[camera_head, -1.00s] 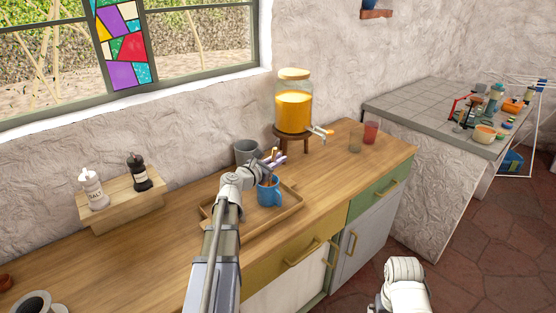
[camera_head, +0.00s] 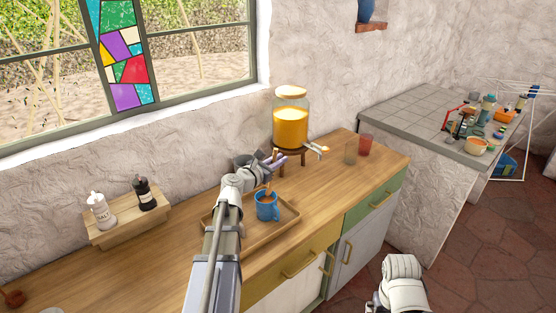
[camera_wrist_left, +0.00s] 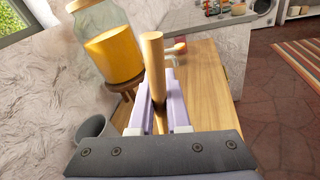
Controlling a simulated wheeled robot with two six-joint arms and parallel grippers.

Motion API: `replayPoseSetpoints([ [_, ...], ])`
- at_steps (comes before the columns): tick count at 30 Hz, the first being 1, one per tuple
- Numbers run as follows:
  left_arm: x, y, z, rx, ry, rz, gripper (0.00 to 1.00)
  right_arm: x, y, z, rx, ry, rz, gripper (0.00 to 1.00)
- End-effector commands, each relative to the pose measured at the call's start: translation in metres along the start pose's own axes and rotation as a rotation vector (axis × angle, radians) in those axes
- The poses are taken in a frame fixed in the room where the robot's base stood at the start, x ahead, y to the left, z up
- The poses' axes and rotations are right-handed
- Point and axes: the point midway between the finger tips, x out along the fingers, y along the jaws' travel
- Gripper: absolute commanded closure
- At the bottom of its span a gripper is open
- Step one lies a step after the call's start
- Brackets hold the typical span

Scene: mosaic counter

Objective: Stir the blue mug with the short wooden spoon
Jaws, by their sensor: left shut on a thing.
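The blue mug (camera_head: 266,208) stands upright on a wooden tray (camera_head: 283,232) on the counter, with something brown inside. My left gripper (camera_head: 275,160) is above the mug, shut on the handle of the wooden spoon (camera_head: 268,188). The spoon runs down from the fingers to the mug's mouth; its lower end is hidden, so I cannot tell how deep it reaches. In the left wrist view the spoon handle (camera_wrist_left: 153,65) stands up between the two pale fingers (camera_wrist_left: 158,103). The mug is not visible there. Only a white part of my right arm shows at the bottom right.
A glass jar of orange drink (camera_head: 290,125) with a tap stands on a stool behind. A grey cup (camera_wrist_left: 92,132) is left of the gripper. Two glasses (camera_head: 366,145) stand right. Salt and pepper mills (camera_head: 144,193) sit on a wooden riser. The counter's left stretch is mostly clear.

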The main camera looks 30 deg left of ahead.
Motion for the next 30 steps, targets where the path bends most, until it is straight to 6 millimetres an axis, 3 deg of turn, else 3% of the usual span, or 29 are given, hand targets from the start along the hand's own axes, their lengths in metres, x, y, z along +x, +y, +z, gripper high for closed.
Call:
replayPoseSetpoints([
  [3,-0.002,0.000,0.013,0.000,0.000,0.000,1.00,-0.013,0.001,0.001,0.000,0.000,0.000,0.00],
  [14,-0.003,0.001,0.020,0.000,0.000,0.000,1.00,-0.019,0.002,0.001,0.000,0.000,0.000,0.00],
  [24,-0.007,0.008,0.051,0.000,0.000,0.000,1.00,-0.051,0.005,0.003,0.000,0.000,0.000,0.00],
  [30,-0.007,0.008,0.052,0.000,0.000,0.000,1.00,-0.053,0.005,0.003,0.000,0.000,0.000,0.00],
])
